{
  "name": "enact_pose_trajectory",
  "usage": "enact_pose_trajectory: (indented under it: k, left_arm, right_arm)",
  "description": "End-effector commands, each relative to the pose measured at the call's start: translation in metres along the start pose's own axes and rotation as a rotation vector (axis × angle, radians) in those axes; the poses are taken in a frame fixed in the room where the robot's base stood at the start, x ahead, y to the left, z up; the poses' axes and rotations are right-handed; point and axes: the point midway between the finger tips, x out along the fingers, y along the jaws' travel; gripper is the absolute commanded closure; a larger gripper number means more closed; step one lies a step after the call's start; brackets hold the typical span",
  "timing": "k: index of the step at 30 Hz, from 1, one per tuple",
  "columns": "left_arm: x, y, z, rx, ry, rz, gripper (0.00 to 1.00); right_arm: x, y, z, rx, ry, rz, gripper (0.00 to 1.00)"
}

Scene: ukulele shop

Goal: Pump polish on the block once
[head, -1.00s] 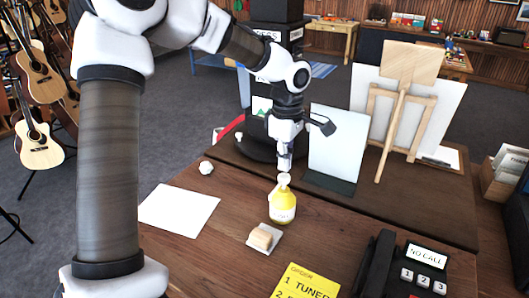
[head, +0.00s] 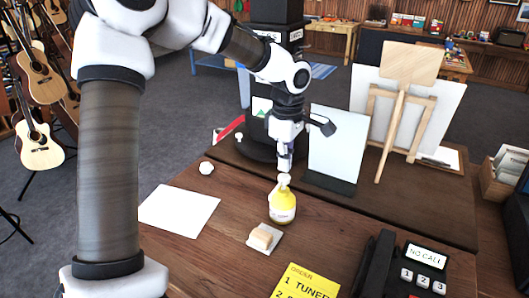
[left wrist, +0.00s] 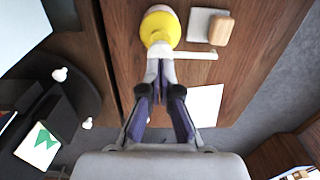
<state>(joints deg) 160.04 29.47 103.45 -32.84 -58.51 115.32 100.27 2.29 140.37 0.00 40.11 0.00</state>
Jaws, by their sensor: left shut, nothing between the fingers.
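The polish bottle (head: 283,206), yellow with a white pump top, stands upright on the wooden desk. It also shows in the left wrist view (left wrist: 160,26), beyond my fingertips. The block (head: 262,237), pale wood, lies on a small white square just in front and left of the bottle; it shows in the left wrist view (left wrist: 221,31). My left gripper (head: 285,165) points down with its fingers together, right above the pump top. It is shut and empty in the left wrist view (left wrist: 160,68). Whether the fingertips touch the pump I cannot tell. My right gripper is not in view.
A mirror-like panel (head: 337,145) and an easel (head: 403,100) stand behind right. A black phone (head: 405,270) and yellow note (head: 306,283) are in front.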

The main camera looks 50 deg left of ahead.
Motion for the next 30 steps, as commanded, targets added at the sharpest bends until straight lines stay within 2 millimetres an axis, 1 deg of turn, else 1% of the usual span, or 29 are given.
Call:
enact_pose_trajectory:
  k: [10, 30]
  left_arm:
    - [0.001, 0.0, 0.0, 0.0, 0.0, 0.0, 1.0]
    - [0.025, 0.0, 0.0, 0.0, 0.0, -0.001, 1.0]
  right_arm:
    - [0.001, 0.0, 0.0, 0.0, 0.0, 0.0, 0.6]
    - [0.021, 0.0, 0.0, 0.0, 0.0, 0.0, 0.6]
